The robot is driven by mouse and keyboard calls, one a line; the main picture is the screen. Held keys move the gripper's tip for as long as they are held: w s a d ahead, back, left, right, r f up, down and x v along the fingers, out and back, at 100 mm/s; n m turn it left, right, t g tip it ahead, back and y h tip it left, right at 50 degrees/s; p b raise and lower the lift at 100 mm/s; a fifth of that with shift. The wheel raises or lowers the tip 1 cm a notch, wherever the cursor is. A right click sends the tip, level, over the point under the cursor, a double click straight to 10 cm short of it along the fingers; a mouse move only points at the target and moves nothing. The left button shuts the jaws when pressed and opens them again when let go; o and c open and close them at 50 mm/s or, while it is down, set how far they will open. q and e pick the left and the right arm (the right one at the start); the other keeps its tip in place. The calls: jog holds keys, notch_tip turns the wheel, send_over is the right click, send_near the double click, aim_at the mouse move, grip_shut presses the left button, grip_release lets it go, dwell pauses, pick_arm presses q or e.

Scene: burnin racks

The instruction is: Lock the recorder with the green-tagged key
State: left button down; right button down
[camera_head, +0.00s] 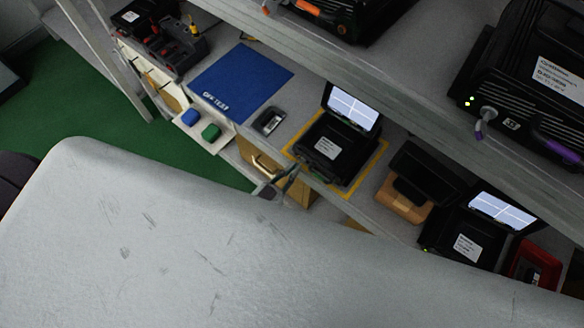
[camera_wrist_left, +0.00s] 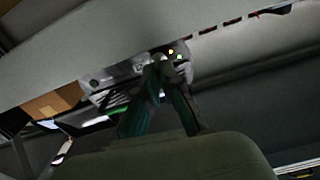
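A black recorder (camera_head: 325,148) with its lit screen raised stands inside a yellow-taped square on the lower shelf. My right gripper is not in view.
A blue mat (camera_head: 240,80) and a small dark tray (camera_head: 269,121) lie left of the recorder. A second recorder (camera_head: 462,243) with a lit screen stands to the right. The upper shelf (camera_head: 420,100) overhangs, bearing a device with a purple-tagged key (camera_head: 484,124).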

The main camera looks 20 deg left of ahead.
pick_arm(q)
jog(key=shift+a+f+n, duration=0.1)
jog(key=shift+a+n, duration=0.05)
jog(key=shift+n, duration=4.75)
jog(key=c, duration=1.6)
grip_release()
jog(key=v, duration=1.2)
